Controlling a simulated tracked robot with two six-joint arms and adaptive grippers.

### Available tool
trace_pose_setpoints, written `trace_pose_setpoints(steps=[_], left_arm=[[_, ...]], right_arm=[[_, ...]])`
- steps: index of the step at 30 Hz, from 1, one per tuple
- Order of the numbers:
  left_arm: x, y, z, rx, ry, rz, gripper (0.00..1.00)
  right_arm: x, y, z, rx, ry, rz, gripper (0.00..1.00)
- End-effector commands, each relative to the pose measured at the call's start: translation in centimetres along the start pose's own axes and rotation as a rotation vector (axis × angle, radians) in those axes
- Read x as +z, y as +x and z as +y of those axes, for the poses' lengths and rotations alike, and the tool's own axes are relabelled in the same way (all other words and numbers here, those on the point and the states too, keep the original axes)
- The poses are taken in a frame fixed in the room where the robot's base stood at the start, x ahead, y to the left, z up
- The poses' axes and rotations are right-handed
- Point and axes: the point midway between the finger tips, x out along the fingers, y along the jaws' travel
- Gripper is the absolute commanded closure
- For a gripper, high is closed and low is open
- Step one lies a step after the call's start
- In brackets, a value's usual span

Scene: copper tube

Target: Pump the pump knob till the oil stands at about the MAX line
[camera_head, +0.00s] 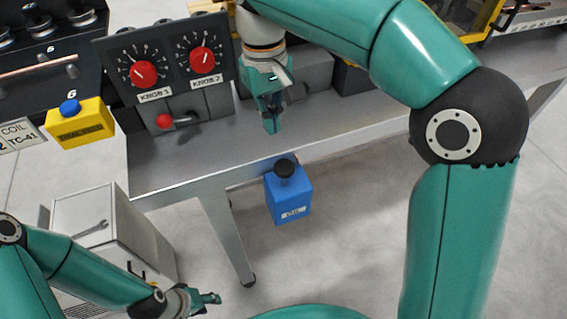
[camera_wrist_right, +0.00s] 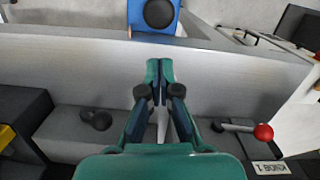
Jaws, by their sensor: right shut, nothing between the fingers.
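The blue pump box (camera_head: 289,198) is fixed at the front of the grey bench, with a round black knob (camera_head: 285,168) on top and a small pale label on its front. The box (camera_wrist_right: 135,16) and knob (camera_wrist_right: 159,12) also show at the top of the right wrist view. My right gripper (camera_head: 272,127) is shut and empty over the bench top, behind the knob and apart from it; its fingertips (camera_wrist_right: 159,66) meet in the wrist view. My left gripper (camera_head: 212,299) is low at the bottom left, far from the pump. No oil level or MAX line can be made out.
The bench top (camera_head: 175,160) carries a panel with two red dials (camera_head: 145,74) and a red-tipped lever (camera_head: 165,121). A yellow box with a blue button (camera_head: 80,125) is at the left. A grey cabinet (camera_head: 125,230) stands below. Floor right of the pump is clear.

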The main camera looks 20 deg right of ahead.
Motion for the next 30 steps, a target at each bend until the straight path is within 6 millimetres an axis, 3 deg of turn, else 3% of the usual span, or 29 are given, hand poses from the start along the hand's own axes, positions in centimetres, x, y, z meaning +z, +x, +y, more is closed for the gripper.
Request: trace_pose_setpoints(steps=[3,10,30], left_arm=[[0.0,0.0,0.0,0.0,0.0,0.0,0.6],[0.0,0.0,0.0,0.0,0.0,0.0,0.6],[0.0,0.0,0.0,0.0,0.0,0.0,0.6]], right_arm=[[0.0,-2.1,0.0,-0.001,0.001,0.002,1.0],[-0.1,-4.2,0.0,0.001,0.0,-0.001,1.0],[0.0,-4.7,0.0,0.001,0.0,-0.002,1.0]])
